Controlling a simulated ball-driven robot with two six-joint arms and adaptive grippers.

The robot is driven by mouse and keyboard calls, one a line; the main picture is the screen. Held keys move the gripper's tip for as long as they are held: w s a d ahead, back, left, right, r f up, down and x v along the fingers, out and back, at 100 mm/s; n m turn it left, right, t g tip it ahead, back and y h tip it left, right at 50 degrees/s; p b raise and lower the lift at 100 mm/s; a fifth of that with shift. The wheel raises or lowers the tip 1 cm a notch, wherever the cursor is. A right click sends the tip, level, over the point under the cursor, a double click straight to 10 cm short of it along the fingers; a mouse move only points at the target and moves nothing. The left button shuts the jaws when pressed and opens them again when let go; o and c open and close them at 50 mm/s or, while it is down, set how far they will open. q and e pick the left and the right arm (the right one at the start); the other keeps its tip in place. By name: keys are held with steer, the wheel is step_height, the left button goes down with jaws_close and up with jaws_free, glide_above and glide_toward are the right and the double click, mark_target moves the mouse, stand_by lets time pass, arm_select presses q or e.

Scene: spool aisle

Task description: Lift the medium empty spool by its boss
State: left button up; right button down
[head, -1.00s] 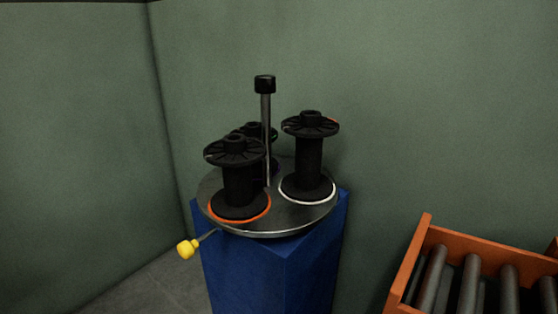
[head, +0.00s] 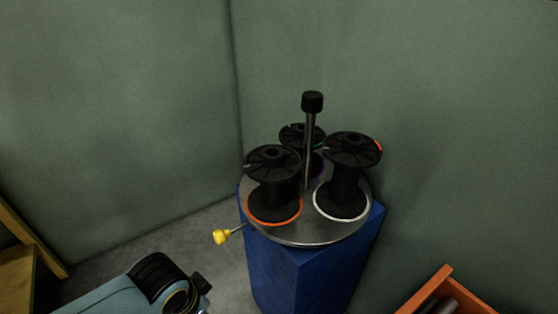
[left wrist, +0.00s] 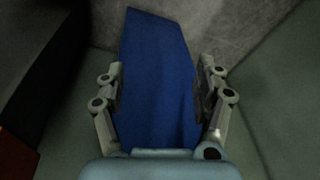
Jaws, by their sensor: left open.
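Three empty black spools stand upright on a round metal turntable (head: 305,235). One (head: 271,188) stands at front left over an orange ring, one (head: 346,186) at right over a white ring, and one (head: 297,134) at the back, partly hidden. Each has a raised boss at the centre of its top flange. I cannot tell for sure which is the medium one. My left gripper (left wrist: 160,82) is open and empty in the left wrist view, its fingers spread with the blue pedestal beyond. In the head view only part of my left arm shows, apart from the spools. My right gripper is not in view.
A post with a black knob (head: 312,102) rises between the spools. A yellow-knobbed handle (head: 221,237) sticks out at the turntable's left. The blue pedestal (head: 290,275) stands near green walls. An orange-framed roller tray (head: 425,293) is at lower right, a yellow structure (head: 18,280) at left.

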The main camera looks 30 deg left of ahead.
arm_select(q)
steer(key=w+r+m+p, duration=0.1)
steer(key=w+r+p, duration=0.15)
steer(key=r, duration=0.75)
steer(key=w+r+m+p, duration=0.15)
steer(key=r+p, duration=0.25)
steer(key=r, duration=0.6)
step_height(320, 180, up, 14)
steer(key=m+g+h+p, duration=0.15)
steer(key=m+p, duration=0.25)
steer(key=m, duration=1.6)
glide_above(273, 149)
steer(key=s, duration=0.1)
steer(key=shift+g+y, duration=0.25)
steer(key=shift+g, duration=0.2)
steer(key=f, duration=0.7)
steer(key=f+p, duration=0.1)
steer(key=f, duration=0.2)
steer(key=shift+s+d+f, duration=0.1)
steer(key=shift+d+f, duration=0.3)
jaws_close()
